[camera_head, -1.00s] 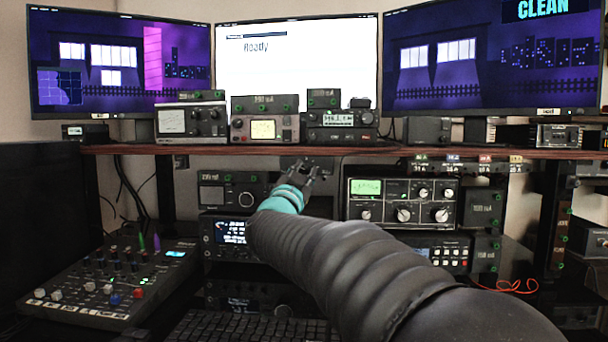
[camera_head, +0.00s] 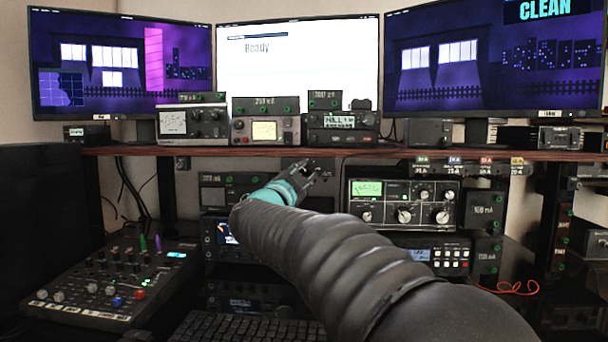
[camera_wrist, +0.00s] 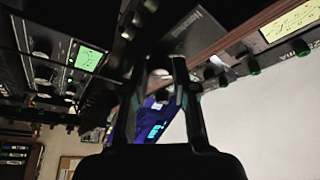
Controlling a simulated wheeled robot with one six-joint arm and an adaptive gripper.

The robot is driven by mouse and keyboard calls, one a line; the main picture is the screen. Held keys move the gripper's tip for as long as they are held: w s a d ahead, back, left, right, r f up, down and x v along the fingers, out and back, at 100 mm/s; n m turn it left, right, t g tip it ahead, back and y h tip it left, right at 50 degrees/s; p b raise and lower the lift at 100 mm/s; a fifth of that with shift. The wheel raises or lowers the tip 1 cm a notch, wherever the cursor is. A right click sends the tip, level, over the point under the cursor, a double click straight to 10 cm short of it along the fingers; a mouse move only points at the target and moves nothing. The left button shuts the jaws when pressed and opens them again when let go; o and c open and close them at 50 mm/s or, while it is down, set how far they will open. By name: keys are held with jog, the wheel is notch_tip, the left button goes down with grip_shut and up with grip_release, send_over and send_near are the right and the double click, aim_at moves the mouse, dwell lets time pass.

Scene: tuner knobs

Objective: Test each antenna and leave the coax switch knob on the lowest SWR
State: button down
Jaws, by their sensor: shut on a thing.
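My gripper (camera_head: 316,171) is under the front of the wooden shelf, between the small radio and the tuner. In the wrist view its two fingers (camera_wrist: 160,80) close around a small pale round thing (camera_wrist: 160,74), which looks like the coax switch knob. The fingers hide most of it in the head view, and its pointer position cannot be read. The tuner (camera_head: 403,202), with a green-lit meter (camera_head: 367,187) and several knobs, stands just right of my gripper. Its needle is too small to read. The middle monitor (camera_head: 297,72) reads "Ready".
The wooden shelf (camera_head: 240,150) runs above my gripper and carries several meters and radios, one with a yellow-lit dial (camera_head: 263,130). A mixer (camera_head: 105,285) is at lower left and a keyboard (camera_head: 240,328) in front. The right monitor (camera_head: 480,58) reads "CLEAN".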

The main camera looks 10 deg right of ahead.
jog(key=c, duration=0.9)
grip_release()
jog(key=shift+c, duration=0.2)
jog(key=shift+s+a, duration=0.1)
jog(key=shift+s+a+f, duration=0.15)
jog(key=shift+s+a, duration=0.1)
jog(key=v, duration=1.1)
jog(key=shift+d, duration=0.1)
grip_shut()
